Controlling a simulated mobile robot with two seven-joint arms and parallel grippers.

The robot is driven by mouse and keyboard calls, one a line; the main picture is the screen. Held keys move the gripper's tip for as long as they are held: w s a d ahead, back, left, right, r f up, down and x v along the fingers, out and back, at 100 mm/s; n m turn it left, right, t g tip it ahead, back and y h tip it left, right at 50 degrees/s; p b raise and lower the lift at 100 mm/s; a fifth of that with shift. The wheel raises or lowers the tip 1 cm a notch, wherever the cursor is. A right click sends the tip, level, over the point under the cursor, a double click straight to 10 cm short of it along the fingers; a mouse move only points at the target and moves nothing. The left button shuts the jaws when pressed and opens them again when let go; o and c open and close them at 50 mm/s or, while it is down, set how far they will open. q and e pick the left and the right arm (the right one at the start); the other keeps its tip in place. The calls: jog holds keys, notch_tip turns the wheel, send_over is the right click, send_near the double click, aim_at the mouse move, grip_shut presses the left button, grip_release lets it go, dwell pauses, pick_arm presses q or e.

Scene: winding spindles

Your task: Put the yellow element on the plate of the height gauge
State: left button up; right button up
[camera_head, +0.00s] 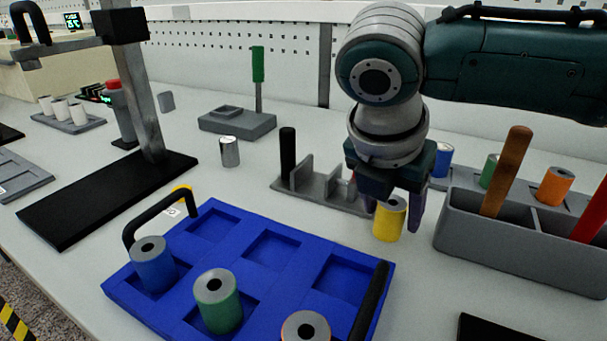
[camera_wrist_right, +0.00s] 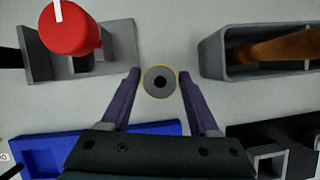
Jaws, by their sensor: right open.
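The yellow element (camera_head: 389,218) is an upright yellow cylinder with a grey top and a dark centre hole. It also shows in the right wrist view (camera_wrist_right: 159,82). My right gripper (camera_head: 393,211) points down over it, open, with one finger on each side; in the right wrist view (camera_wrist_right: 160,76) the element is between the fingertips. Whether the fingers touch it is unclear. A tall stand that looks like the height gauge (camera_head: 150,105) is at the left, with a black plate (camera_head: 105,195), a grey post and an arm. No element stands on that plate. My left gripper is not in view.
A blue tray (camera_head: 245,278) with handles holds blue, green and orange-edged cylinders in front. A grey bin (camera_head: 490,245) with handled tools stands right of the yellow element. A grey fixture (camera_head: 315,190) is just left of it. A metal cylinder (camera_head: 229,151) stands near the plate.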

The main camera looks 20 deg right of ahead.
jog(key=shift+w+d+f, duration=0.1)
jog(key=shift+d+f, duration=0.1)
jog(key=shift+f, duration=0.25)
jog(key=shift+c, duration=0.2)
grip_shut()
